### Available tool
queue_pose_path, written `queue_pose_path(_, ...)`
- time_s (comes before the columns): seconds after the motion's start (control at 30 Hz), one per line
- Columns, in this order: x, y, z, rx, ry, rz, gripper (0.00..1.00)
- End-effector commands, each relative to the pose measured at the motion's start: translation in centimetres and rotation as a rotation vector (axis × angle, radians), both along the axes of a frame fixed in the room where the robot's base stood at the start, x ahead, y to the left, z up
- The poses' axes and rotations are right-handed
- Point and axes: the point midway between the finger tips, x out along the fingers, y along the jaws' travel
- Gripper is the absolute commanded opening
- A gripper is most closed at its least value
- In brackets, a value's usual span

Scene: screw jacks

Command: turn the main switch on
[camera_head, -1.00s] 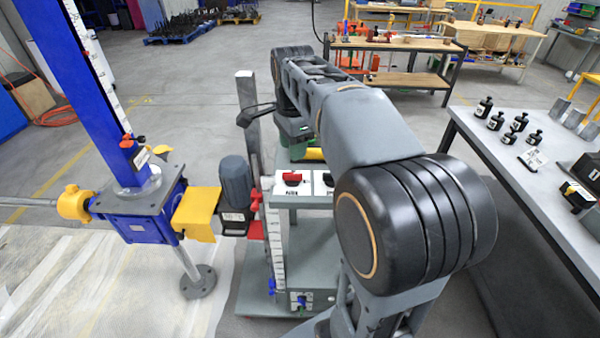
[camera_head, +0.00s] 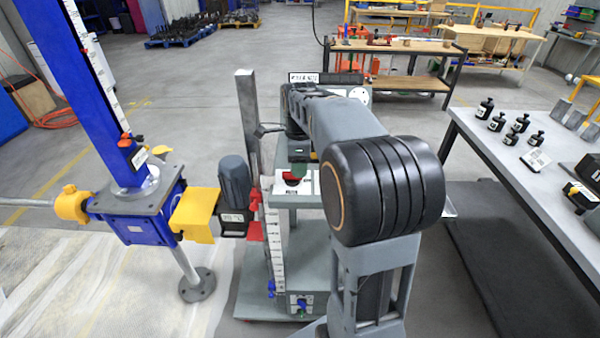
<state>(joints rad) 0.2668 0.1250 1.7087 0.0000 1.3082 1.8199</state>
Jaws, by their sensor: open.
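A switch with a red knob (camera_head: 291,179) sits on a white labelled plate on the grey machine cart, in the middle of the head view. Its label is too small to read surely, and its knob position is unclear. My arm reaches over the cart just right of and behind the switch. My gripper (camera_head: 270,130) is mostly hidden at the arm's far end; only a thin dark part shows, beyond the switch and apart from it. It appears open, with nothing seen in it.
A blue screw jack (camera_head: 140,205) with yellow guards stands left of the cart, beside a grey motor (camera_head: 235,184). A grey post (camera_head: 248,125) rises at the cart's back left. A table (camera_head: 475,135) with several black parts is at right. A workbench (camera_head: 395,82) stands behind.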

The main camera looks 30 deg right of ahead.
Motion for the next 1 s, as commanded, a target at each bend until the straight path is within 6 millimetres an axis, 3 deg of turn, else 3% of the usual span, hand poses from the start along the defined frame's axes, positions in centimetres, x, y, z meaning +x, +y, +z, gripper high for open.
queue_pose_path(0.23, 0.0, 0.0, -2.2, 0.0, 0.0, 0.001, 0.4)
queue_pose_path(0.63, 0.0, 0.0, -2.6, 0.0, 0.0, 0.001, 0.4)
queue_pose_path(1.0, 0.0, 0.0, -2.6, 0.0, 0.0, 0.001, 0.05)
